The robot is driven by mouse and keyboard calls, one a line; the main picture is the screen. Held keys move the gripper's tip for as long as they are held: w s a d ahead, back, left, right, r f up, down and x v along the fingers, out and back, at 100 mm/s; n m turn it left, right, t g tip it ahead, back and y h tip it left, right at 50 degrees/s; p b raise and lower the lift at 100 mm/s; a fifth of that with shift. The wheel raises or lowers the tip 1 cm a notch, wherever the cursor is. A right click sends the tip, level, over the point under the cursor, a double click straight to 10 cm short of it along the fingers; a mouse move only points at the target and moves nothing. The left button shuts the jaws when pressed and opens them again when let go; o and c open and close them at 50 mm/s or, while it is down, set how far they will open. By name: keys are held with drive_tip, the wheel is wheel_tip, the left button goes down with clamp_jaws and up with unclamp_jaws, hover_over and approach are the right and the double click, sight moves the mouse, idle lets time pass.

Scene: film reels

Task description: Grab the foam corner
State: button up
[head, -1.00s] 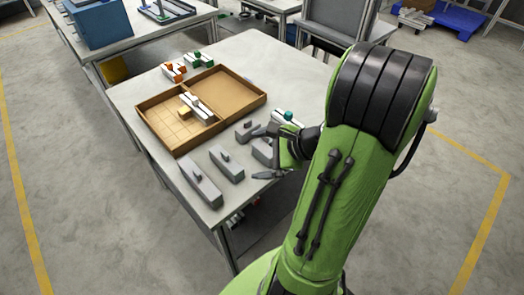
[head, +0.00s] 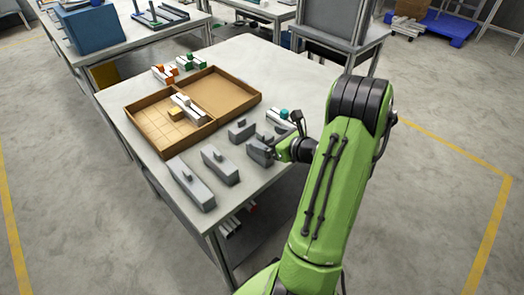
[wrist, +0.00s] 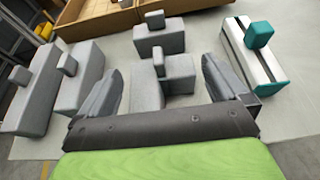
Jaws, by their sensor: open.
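A grey L-shaped foam corner (wrist: 180,68) with a small knob lies on the table between my spread fingers in the wrist view. It also shows in the head view (head: 260,151), at the end of my arm. My gripper (wrist: 162,66) is open, with one finger on each side of the corner and gaps on both sides. In the head view my gripper (head: 280,149) is small and its fingertips are hard to make out. The near part of the corner is partly hidden by my gripper body in the wrist view.
Two long grey foam bars (head: 192,184) (head: 220,166) lie left of the corner, and a short grey block (head: 242,130) lies behind it. A white-and-teal piece (wrist: 252,55) lies close on the right. A wooden tray (head: 185,142) stands farther back.

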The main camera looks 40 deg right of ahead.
drive_tip(key=x, duration=0.3)
drive_tip(key=shift+s, duration=0.1)
drive_tip(key=c, duration=0.7)
drive_tip(key=shift+r, duration=0.1)
